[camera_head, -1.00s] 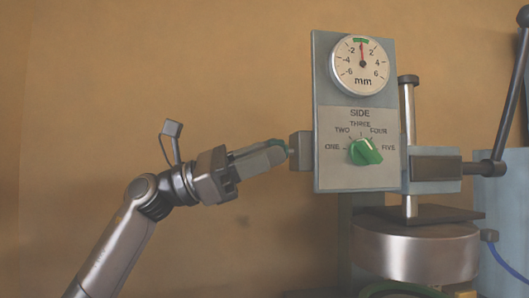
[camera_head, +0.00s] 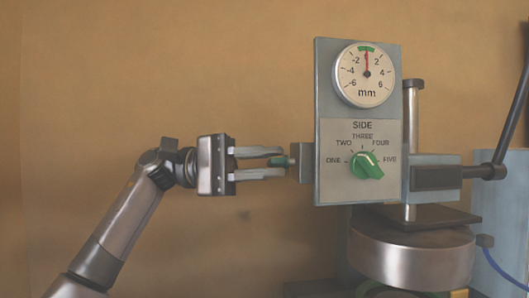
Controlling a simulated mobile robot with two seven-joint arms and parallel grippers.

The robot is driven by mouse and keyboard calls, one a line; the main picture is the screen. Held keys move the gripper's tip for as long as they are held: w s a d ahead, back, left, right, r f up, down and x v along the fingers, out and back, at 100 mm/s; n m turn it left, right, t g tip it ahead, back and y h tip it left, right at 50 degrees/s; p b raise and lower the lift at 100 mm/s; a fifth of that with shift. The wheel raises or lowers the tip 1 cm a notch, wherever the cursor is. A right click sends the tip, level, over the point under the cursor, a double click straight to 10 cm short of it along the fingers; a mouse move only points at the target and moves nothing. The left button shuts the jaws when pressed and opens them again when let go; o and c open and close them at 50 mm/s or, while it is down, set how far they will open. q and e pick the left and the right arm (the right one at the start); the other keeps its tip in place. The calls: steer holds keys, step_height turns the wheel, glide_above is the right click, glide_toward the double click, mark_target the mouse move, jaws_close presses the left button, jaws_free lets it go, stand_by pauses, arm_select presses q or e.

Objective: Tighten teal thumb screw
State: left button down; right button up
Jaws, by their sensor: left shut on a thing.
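The teal thumb screw (camera_head: 279,161) sticks out to the left from a grey block (camera_head: 301,162) on the left side of the press panel. My left gripper (camera_head: 278,162) comes in from the left, level with the screw. Its two fingers lie above and below the screw and are shut on it, hiding part of it. The panel (camera_head: 333,181) carries a round dial in mm (camera_head: 365,74) with its red needle near the green mark at the top. My right gripper is not in view.
Below the dial is a green selector knob (camera_head: 367,166) marked SIDE, with positions ONE to FIVE. A steel post (camera_head: 411,105), a dark lever (camera_head: 513,115) and a round metal press head (camera_head: 412,257) stand to the right.

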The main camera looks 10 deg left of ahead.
arm_select(q)
steer(key=shift+r+m+y+p, duration=0.1)
steer(key=shift+m+y+p, duration=0.45)
steer(key=shift+m, duration=0.55)
steer(key=c, duration=1.2)
jaws_free()
steer(key=a, duration=0.7)
steer(key=shift+a, duration=0.1)
